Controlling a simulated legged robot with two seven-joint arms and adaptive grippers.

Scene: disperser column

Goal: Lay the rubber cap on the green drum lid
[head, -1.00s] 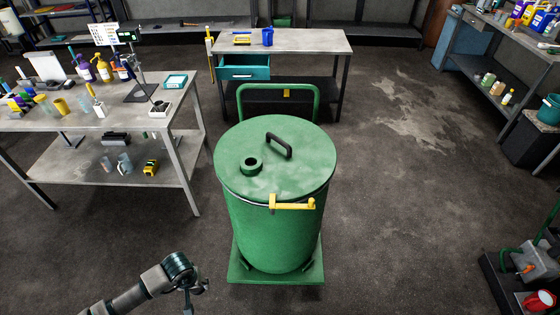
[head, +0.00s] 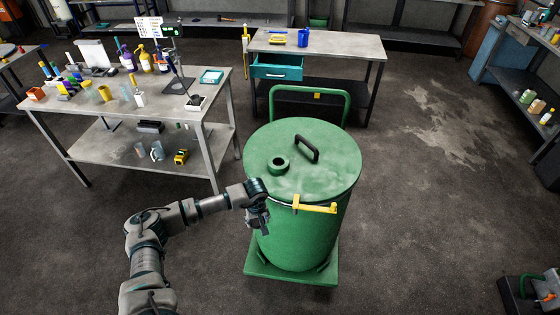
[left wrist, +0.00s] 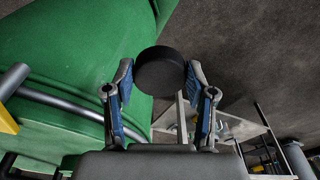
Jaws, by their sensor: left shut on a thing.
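The green drum (head: 300,235) stands upright with its green lid (head: 325,180) on top. The lid carries a black handle (head: 306,148) and a round green opening with a dark hole (head: 280,165) at its left. My left gripper (head: 262,222) is beside the drum's front left side, below the lid's rim. In the left wrist view my left gripper (left wrist: 160,95) is shut on the black round rubber cap (left wrist: 161,70), which sits between its fingertips. The cap is hard to make out in the head view. My right gripper is not in view.
A yellow latch handle (head: 316,208) sticks out from the drum's front rim. The drum stands on a green trolley (head: 292,273) with a push bar behind. A cluttered grey bench (head: 150,105) is at left, another table (head: 318,44) behind.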

